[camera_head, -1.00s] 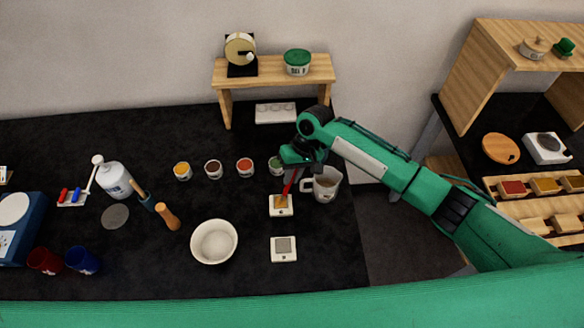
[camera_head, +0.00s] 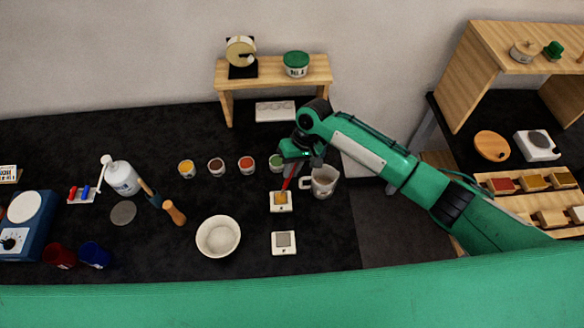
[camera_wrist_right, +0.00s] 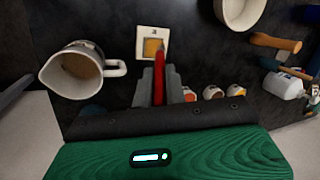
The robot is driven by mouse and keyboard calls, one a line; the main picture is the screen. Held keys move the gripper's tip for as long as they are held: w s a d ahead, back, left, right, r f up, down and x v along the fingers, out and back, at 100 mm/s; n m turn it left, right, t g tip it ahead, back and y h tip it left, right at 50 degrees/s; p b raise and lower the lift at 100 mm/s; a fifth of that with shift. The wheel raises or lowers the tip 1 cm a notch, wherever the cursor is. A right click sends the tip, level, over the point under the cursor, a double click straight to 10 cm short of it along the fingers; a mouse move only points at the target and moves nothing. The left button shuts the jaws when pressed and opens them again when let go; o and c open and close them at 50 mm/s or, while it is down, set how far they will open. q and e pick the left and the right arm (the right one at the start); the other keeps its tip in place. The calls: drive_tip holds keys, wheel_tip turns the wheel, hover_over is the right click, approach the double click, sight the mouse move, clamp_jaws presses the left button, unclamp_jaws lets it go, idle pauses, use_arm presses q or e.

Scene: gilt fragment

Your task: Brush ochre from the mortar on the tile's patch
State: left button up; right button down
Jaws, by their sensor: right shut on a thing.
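My right gripper (camera_head: 299,163) is shut on a red-handled brush (camera_head: 290,177), which slants down to a white tile (camera_head: 280,209). The tile's square patch (camera_head: 281,199) is ochre. In the right wrist view the gripper (camera_wrist_right: 159,90) holds the brush (camera_wrist_right: 159,72), its tip at the ochre patch (camera_wrist_right: 152,47); I cannot tell whether it touches. A second white tile (camera_head: 284,251) nearer the front has a grey patch. A white bowl (camera_head: 218,236), possibly the mortar, stands left of the tiles; its contents are not clear. My left gripper is not in view.
A mug (camera_head: 323,181) stands close right of the brush. Several small paint pots, including a yellow one (camera_head: 187,169), line up behind. A wooden-handled tool (camera_head: 174,213) lies left of the bowl. A wooden shelf (camera_head: 273,70) stands at the back.

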drive_tip(key=shift+r, duration=0.75)
drive_tip(key=shift+r, duration=1.5)
drive_tip(key=shift+w, duration=0.1)
